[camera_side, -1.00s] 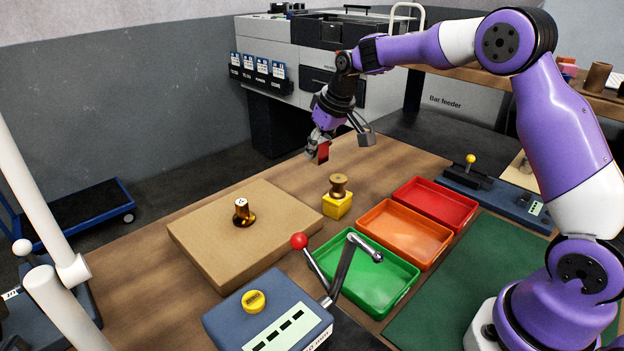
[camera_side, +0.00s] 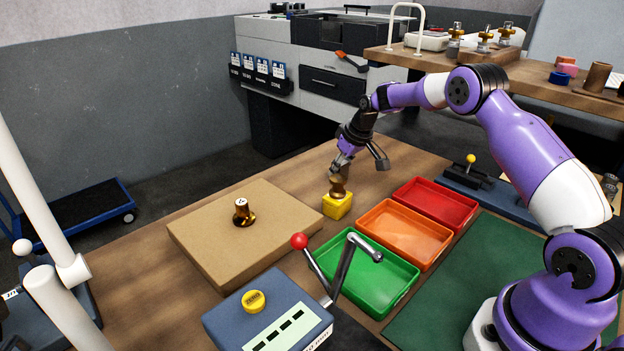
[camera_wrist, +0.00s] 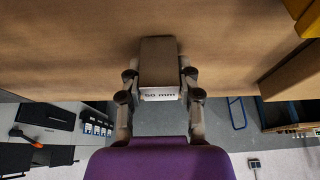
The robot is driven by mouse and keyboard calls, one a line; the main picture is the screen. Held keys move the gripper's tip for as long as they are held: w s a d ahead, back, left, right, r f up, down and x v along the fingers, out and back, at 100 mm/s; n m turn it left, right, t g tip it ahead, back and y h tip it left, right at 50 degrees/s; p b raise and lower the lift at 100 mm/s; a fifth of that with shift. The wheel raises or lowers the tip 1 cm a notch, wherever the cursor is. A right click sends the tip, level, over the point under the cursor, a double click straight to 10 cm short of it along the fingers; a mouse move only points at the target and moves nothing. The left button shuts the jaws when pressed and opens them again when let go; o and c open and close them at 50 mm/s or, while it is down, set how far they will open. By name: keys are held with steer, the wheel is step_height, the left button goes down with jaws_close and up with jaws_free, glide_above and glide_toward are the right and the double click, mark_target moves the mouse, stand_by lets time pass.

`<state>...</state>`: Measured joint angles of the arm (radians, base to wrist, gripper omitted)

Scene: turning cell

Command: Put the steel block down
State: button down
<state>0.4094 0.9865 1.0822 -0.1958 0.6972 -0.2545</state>
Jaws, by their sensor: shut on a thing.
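My gripper (camera_wrist: 159,76) is shut on the steel block (camera_wrist: 158,58), with one finger on each side. In the side view my gripper (camera_side: 342,166) is low over the table's far part, pointing down.
The yellow block's edge (camera_wrist: 305,18) is near in the wrist view. Green (camera_side: 395,283), orange (camera_side: 428,250) and red (camera_side: 462,215) trays stand to the right. A red-knobbed lever (camera_side: 299,241) rises in front.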

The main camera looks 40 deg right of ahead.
steer(key=c, duration=0.5)
jaws_free()
steer(key=shift+f, duration=0.15)
steer(key=v, duration=1.2)
steer(key=s+a+r, duration=0.5)
steer(key=a+r, duration=0.1)
steer(key=a, duration=0.1)
steer(key=shift+t, duration=0.5)
steer(key=shift+s+a+f, duration=0.1)
steer(key=shift+s+a, duration=1.5)
steer(key=shift+s, duration=1.4)
steer(key=shift+s+a, duration=1.55)
steer(key=shift+s, duration=1.45)
steer(key=shift+s+a+f, duration=0.1)
steer(key=shift+s+a, duration=1.5)
steer(key=shift+s, duration=1.4)
